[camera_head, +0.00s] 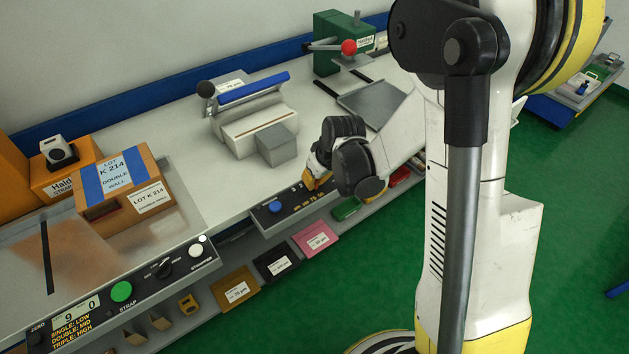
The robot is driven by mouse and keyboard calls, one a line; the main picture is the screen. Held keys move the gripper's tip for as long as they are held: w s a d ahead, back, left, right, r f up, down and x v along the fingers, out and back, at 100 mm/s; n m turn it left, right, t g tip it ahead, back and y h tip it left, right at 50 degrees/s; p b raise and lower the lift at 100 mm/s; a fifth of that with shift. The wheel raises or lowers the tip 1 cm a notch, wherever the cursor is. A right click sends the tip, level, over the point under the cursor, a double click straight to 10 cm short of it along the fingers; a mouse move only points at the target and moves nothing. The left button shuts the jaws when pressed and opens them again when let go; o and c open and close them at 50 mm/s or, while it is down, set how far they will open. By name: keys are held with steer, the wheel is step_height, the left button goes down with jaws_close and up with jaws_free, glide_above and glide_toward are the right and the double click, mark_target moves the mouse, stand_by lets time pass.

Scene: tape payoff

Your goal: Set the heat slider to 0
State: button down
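No heat slider can be made out for certain. A dark control panel (290,207) on the front edge of the bench, below the sealer, carries a blue round knob (275,206), small white marks and yellow lettering. Its right part is covered by my arm's end. The sealer (250,125) is a white block with a blue bar (253,87) raised above it. My gripper (313,185) is low at this panel, just right of the blue knob. Its fingertips are hidden or too small to read, so I cannot tell whether it touches anything.
At left, a strapping panel (120,305) has a display, a green button and dials. A cardboard box (125,190) with a blue stripe stands behind it. A green press (343,45) with a red ball handle is at the back. Colored packs (315,238) sit on the lower shelf.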

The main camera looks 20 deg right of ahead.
mark_target(324, 183)
steer(key=shift+w+d, duration=0.25)
steer(key=shift+d, duration=0.45)
steer(key=shift+w+d, duration=0.2)
steer(key=shift+d, duration=0.5)
steer(key=c, duration=1.5)
jaws_free()
steer(key=shift+d, duration=0.1)
steer(key=v, duration=1.2)
steer(key=shift+w, duration=0.1)
